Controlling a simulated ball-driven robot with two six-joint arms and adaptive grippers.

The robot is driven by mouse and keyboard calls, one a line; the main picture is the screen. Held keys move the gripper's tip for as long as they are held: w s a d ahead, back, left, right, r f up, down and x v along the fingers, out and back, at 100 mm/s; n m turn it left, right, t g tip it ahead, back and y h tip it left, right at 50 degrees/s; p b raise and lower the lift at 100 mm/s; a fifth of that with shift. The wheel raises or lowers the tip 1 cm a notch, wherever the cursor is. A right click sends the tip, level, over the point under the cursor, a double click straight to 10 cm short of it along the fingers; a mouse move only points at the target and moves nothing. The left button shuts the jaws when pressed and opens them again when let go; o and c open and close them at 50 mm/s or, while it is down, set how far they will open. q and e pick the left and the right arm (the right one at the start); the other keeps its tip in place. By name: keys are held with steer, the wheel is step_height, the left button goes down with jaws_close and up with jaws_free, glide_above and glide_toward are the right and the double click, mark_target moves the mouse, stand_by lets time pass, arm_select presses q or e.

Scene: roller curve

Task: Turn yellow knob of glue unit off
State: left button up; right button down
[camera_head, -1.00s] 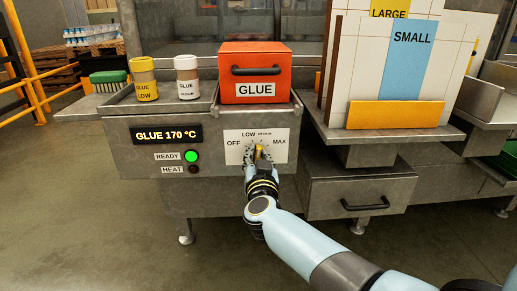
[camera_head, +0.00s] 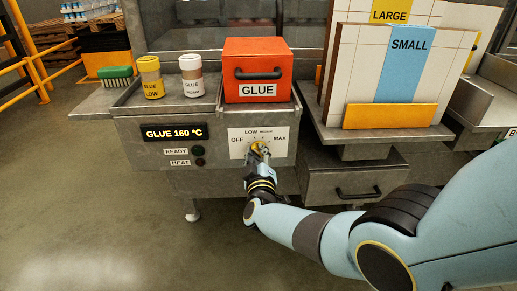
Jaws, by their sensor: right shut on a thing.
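The yellow knob (camera_head: 258,147) sits on the white dial plate (camera_head: 279,150) of the grey glue unit (camera_head: 137,136). The plate is marked OFF, LOW, MEDIUM and MAX. My right gripper (camera_head: 257,152) is shut on the knob and hides part of it, so I cannot tell exactly where the knob points. The display (camera_head: 175,132) reads GLUE 160 °C. The READY lamp (camera_head: 198,151) and the HEAT lamp (camera_head: 198,162) both look dark. My left gripper is not in view.
A red GLUE box (camera_head: 257,60), a yellow GLUE LOW jar (camera_head: 151,78) and a white jar (camera_head: 191,77) stand on the unit. A green brush (camera_head: 115,72) lies left. Panels labelled LARGE and SMALL (camera_head: 408,60) stand right, above a drawer (camera_head: 325,186).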

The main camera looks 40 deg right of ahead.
steer(key=shift+f+n+p, duration=0.1)
steer(key=shift+n+p, duration=0.2)
steer(key=shift+n, duration=1.2)
steer(key=c, duration=1.3)
jaws_free()
steer(key=v, duration=1.2)
steer(key=shift+a, duration=0.1)
